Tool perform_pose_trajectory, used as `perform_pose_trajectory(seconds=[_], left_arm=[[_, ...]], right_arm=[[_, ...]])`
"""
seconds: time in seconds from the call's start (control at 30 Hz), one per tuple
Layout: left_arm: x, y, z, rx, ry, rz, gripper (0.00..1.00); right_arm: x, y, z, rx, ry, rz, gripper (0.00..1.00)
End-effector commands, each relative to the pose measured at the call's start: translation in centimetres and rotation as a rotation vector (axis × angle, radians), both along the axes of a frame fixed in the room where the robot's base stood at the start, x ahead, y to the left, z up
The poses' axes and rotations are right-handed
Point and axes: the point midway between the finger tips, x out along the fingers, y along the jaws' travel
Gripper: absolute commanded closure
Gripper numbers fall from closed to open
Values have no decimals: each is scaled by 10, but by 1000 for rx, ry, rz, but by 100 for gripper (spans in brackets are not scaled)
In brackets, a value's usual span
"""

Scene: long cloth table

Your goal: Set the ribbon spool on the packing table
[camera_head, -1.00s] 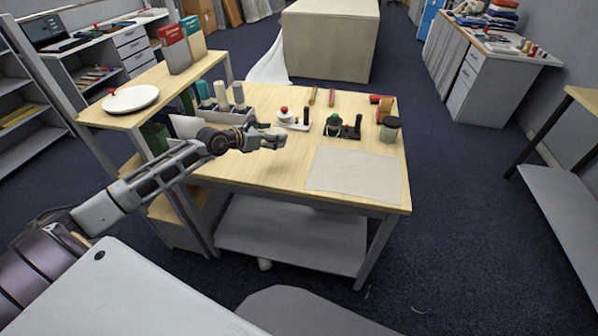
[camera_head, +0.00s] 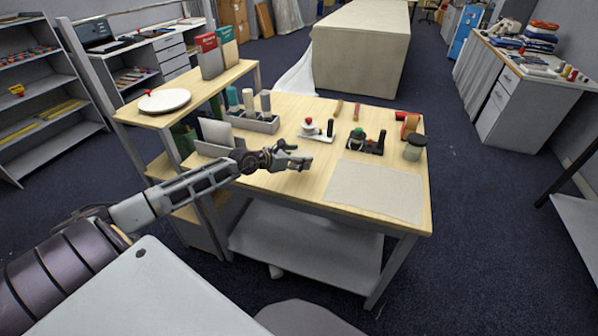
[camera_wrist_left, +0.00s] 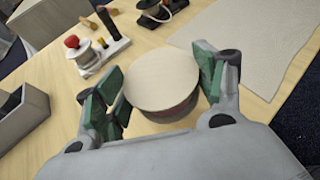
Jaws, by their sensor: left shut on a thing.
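My left gripper (camera_head: 292,158) reaches over the light wood table (camera_head: 280,185) in the head view. In the left wrist view its green-padded fingers (camera_wrist_left: 160,90) are shut on a round spool (camera_wrist_left: 163,80) with a flat cream top and a reddish side. The spool is hard to make out in the head view. The wood table's surface lies beneath it; whether the spool touches it I cannot tell. A long table under a beige cloth (camera_head: 360,60) stands farther back. My right gripper is not in view.
A pale mat (camera_head: 375,190) covers the wood table's front right. A grey caddy (camera_head: 253,123) stands left. Bare wood lies left of the mat.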

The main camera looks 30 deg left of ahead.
Motion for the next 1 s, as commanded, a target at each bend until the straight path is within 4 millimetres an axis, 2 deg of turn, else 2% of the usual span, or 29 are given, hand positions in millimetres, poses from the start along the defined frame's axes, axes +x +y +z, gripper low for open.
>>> perform_pose_trajectory(seconds=[0.13,0.33,0.63,1.0], left_arm=[[0,0,-18,0,-1,1,54],[0,0,-24,1,-1,1,54],[0,0,-27,1,0,0,54],[0,0,-60,0,-1,1,54]], right_arm=[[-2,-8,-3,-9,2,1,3],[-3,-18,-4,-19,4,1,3],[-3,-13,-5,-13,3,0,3],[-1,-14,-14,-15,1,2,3]])
